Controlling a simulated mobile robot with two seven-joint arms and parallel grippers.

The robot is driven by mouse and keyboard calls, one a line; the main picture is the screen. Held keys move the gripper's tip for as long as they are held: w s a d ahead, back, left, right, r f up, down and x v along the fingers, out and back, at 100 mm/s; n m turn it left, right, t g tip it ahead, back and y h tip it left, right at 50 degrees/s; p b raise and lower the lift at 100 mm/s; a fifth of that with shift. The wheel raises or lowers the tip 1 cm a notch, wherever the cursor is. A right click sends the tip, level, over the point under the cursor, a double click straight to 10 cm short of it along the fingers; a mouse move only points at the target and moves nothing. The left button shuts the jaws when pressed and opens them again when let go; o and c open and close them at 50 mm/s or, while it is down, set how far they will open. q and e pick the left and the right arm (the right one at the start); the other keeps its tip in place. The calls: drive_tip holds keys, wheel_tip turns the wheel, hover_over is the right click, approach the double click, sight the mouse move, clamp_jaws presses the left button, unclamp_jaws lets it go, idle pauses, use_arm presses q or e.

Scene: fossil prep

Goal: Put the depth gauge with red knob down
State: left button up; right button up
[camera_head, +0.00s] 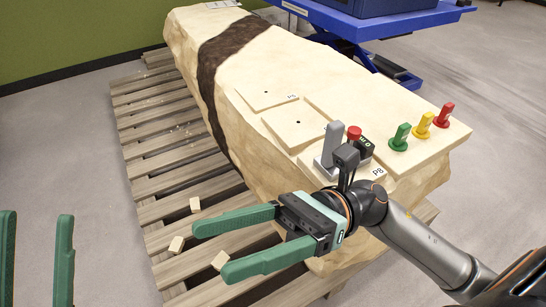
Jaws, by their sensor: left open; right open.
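The depth gauge (332,146) has a grey upright, a red knob (354,132) and a dark body with white lettering. It stands upright on the pad marked P8 (374,171) at the near end of the pale stone block. Part of its base is hidden behind my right wrist. My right gripper (209,250) is open and empty, its fingers pointing left over the pallet, apart from the gauge. My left gripper (36,250) is at the lower left edge, with two green fingers spread and nothing between them.
The stone block (290,65) with a dark band lies on a slatted wooden pallet (160,165). Another pad, P5 (268,92), is on its top. Green (400,138), yellow (424,126) and red (445,115) markers stand right of the gauge. Small wood pieces (195,204) lie on the pallet.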

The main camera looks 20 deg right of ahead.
drive_tip(key=w+d+r+n+t+h, duration=0.1)
drive_tip(key=w+d+n+t+h, duration=0.2)
drive_tip(key=n+t, duration=0.9)
drive_tip(key=w+d+r+n+t+h, duration=0.1)
drive_tip(key=w+d+n+t+h, duration=0.2)
drive_tip(key=n+t, duration=0.9)
drive_tip(key=d+n+h, duration=0.1)
drive_tip(key=n, duration=0.8)
drive_tip(key=shift+w+r, duration=0.15)
drive_tip(key=shift+w, duration=0.05)
